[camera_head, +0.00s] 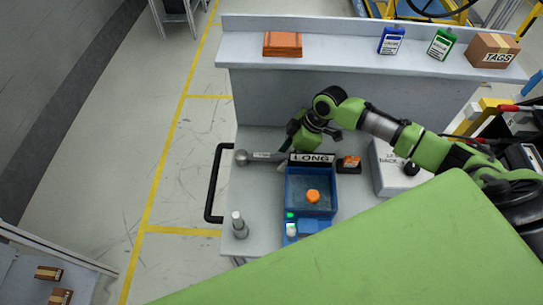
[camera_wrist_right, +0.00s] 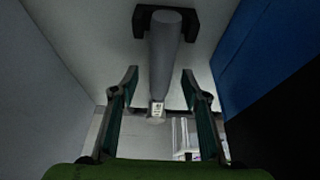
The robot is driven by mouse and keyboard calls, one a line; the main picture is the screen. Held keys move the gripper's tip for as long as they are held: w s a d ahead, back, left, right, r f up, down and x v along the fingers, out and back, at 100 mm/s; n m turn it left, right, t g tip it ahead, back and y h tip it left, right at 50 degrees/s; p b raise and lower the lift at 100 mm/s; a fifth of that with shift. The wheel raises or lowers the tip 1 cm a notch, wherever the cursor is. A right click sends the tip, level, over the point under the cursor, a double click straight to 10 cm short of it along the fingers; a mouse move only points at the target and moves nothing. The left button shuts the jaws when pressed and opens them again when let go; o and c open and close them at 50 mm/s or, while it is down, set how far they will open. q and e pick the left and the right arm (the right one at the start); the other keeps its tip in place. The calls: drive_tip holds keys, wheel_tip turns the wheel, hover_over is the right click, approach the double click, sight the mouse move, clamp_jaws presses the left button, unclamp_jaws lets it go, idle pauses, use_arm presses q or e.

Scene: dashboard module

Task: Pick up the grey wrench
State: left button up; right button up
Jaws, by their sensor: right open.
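The grey wrench (camera_head: 260,156) lies on the bench with its round end to the left and a pale label on its shaft. Its right part is hidden by or close to my right gripper (camera_head: 290,150). In the right wrist view a grey shaft with a small label, which looks like the wrench (camera_wrist_right: 164,60), runs down between my right gripper's fingers (camera_wrist_right: 160,78). The fingers are open, with a gap on each side of the shaft. I cannot tell how high they are above it. My left gripper is not in view.
A blue bin marked LONG (camera_head: 288,190) stands just right of and nearer than the wrench. A small orange-and-black item (camera_head: 348,164) and a white box (camera_head: 390,172) are to its right. A raised shelf (camera_head: 340,50) runs behind. A grey upright part (camera_head: 239,226) stands front left.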

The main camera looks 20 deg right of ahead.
drive_tip(key=shift+c, duration=0.2)
clamp_jaws()
drive_tip(key=shift+r, duration=0.1)
